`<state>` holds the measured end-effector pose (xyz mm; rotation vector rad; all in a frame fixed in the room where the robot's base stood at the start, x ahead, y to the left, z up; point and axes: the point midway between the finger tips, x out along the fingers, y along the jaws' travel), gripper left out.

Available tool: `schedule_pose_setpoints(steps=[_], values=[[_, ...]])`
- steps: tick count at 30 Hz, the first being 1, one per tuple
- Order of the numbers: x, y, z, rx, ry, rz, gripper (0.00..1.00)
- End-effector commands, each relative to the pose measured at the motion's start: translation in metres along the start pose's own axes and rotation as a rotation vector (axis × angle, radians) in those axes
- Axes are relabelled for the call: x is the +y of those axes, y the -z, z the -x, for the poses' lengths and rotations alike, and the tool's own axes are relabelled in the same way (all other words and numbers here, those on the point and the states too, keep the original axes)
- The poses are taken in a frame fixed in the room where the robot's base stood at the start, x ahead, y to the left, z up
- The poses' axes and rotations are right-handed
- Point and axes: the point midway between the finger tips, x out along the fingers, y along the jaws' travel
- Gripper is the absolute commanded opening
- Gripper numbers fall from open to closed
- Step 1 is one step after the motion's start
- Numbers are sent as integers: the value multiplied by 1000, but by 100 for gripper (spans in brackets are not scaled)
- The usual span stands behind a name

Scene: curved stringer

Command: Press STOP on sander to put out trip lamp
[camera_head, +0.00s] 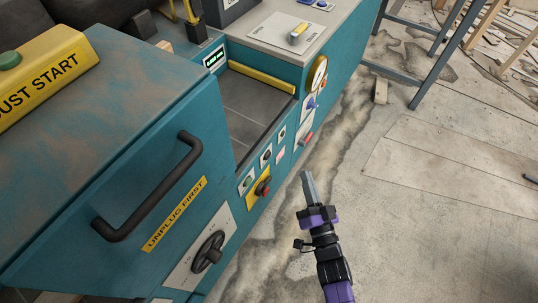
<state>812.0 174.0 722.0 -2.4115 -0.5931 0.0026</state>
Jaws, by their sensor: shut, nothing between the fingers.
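The teal sander (120,130) fills the left and middle of the head view. A red mushroom-shaped button on a yellow plate (263,187) sits low on its front face; it looks like the STOP, but its lettering is too small to read. A green button (247,183) is just to its left. I cannot tell which small fitting is the trip lamp or whether it is lit. My gripper (308,179) is shut and empty, in front of the sander's face. It appears to the right of the red button, apart from it.
A black handle (150,190) and a black knob (208,250) stick out from the sander's face. A gauge (319,73), a blue lever (311,103) and a red switch (307,138) are farther along it. A metal stand (425,65) is at upper right.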

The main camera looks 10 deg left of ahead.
Motion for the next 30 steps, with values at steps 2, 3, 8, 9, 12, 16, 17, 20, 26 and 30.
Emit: schedule_pose_setpoints(steps=[2, 3, 8, 9, 12, 16, 17, 20, 26, 30], values=[[0, -2, -1, 0, 1, 0, 0], [-1, -3, -2, 1, 1, 0, 0], [-7, -12, -12, 1, 2, -1, 0], [-10, -15, -16, 0, 2, 0, 0], [-16, -22, -25, 2, 3, 0, 0], [-24, -31, -37, 3, 1, -1, 0], [-26, -33, -40, 2, 2, 0, 0], [-32, -38, -48, 5, 1, 1, 0], [-40, -44, -58, 3, 0, 1, 0], [-44, -45, -60, -1, 0, 1, 0]])
